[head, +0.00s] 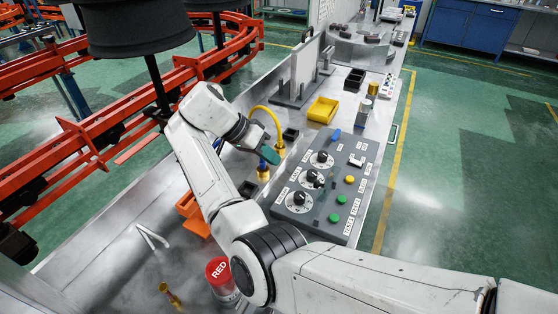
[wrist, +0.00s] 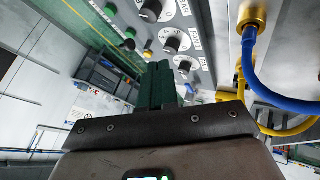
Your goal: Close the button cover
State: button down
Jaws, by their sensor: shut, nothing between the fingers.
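The grey control panel (head: 293,182) lies on the metal bench, with black dials, green buttons (head: 333,217) and a yellow button (head: 349,179). A dark, see-through plate (head: 321,203) seems to stand up between the dials and green buttons; it may be the button cover, but its hinge and exact angle are unclear. My gripper (head: 274,157) is left of the panel's upper dials, apart from that plate. In the wrist view, its green fingers (wrist: 162,70) are together and empty, pointing towards the panel (wrist: 205,50). Part of the panel is hidden behind the fingers there.
A brass fitting with a blue hose (head: 263,170) stands close below my gripper, beside a curved yellow hose (head: 272,112). A yellow bin (head: 322,110) is beyond the panel. A red-lidded container (head: 218,270) stands near my arm. An orange rail (head: 85,140) runs along the left.

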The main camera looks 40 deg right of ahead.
aim_at(324, 191)
jog(key=x, duration=0.8)
jog(key=s, duration=0.1)
jog(key=s+d+p, duration=0.1)
jog(key=s, duration=0.1)
jog(key=shift+s+d+p, duration=0.25)
jog(key=shift+s+p, duration=0.05)
jog(key=shift+s, duration=0.25)
jog(key=shift+d, duration=0.1)
